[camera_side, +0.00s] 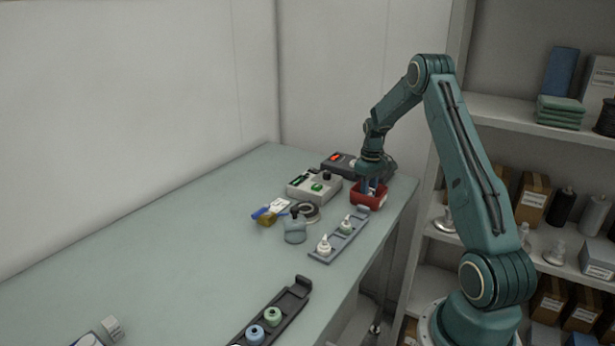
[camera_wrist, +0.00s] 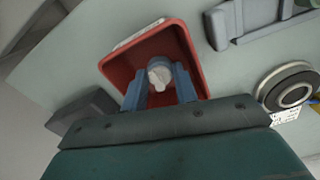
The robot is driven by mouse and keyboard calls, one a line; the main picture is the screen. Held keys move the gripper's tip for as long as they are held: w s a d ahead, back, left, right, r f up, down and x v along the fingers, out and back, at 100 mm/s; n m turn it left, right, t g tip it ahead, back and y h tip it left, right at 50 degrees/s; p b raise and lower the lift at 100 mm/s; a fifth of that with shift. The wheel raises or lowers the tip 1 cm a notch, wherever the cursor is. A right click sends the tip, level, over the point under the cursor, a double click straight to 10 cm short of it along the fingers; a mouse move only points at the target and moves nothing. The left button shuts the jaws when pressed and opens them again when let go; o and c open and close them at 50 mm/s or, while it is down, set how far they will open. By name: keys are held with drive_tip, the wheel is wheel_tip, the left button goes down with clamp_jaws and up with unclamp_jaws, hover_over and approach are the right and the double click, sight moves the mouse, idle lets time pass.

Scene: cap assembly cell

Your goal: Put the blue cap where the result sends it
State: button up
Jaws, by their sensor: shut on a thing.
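My gripper (camera_side: 371,186) points down into the small red bin (camera_side: 368,201) at the far right end of the table. In the wrist view my gripper (camera_wrist: 160,88) is shut on a cap with a pale top and a short nozzle (camera_wrist: 159,72), held over the floor of the red bin (camera_wrist: 125,70). Its blue colour does not show clearly, and I cannot tell whether it touches the floor. A light grey device (camera_side: 301,186) has a green button.
A dark rack (camera_side: 287,305) in front holds a blue ring and a green ring. The left tabletop is mostly clear.

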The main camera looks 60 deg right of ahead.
drive_tip(key=shift+f, duration=0.35)
drive_tip(key=o, duration=0.4)
drive_tip(key=shift+r, duration=0.1)
wheel_tip(320, 180, up, 13)
drive_tip(key=shift+f, duration=0.2)
idle(0.8)
